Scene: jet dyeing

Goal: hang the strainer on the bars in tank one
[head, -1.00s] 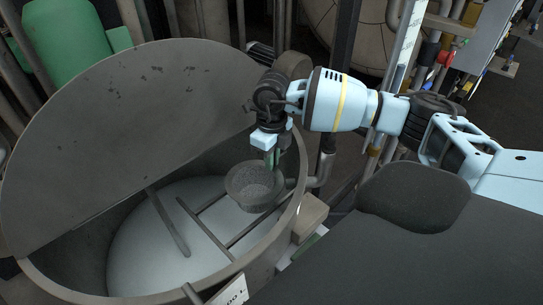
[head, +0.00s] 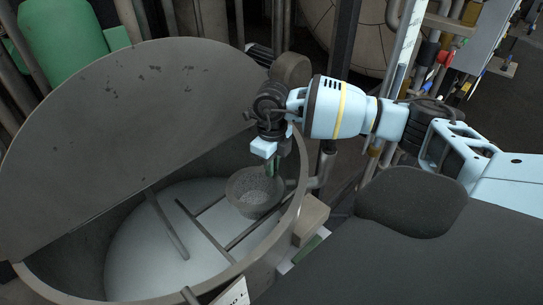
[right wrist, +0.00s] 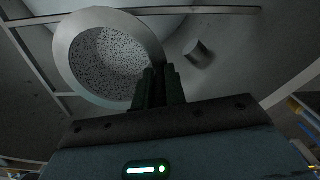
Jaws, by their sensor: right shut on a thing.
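The strainer (head: 255,193) is a grey bowl with a perforated bottom. My right gripper (head: 271,167) is shut on its rim and holds it inside the mouth of the tank (head: 296,215), near the right wall. In the head view the strainer overlaps the dark bars (head: 208,231) across the tank; whether it touches them I cannot tell. In the right wrist view the strainer (right wrist: 68,45) is at the upper left, with its rim at the gripper fingers (right wrist: 158,88). A bar (right wrist: 215,10) runs along the top there. My left gripper is not in view.
The large tank lid (head: 130,120) stands open at the left and back. A pipe (head: 322,170) and a box (head: 311,217) are just outside the tank's right rim. Pale liquid or a pale floor (head: 150,265) shows below the bars. The tank's left part is free.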

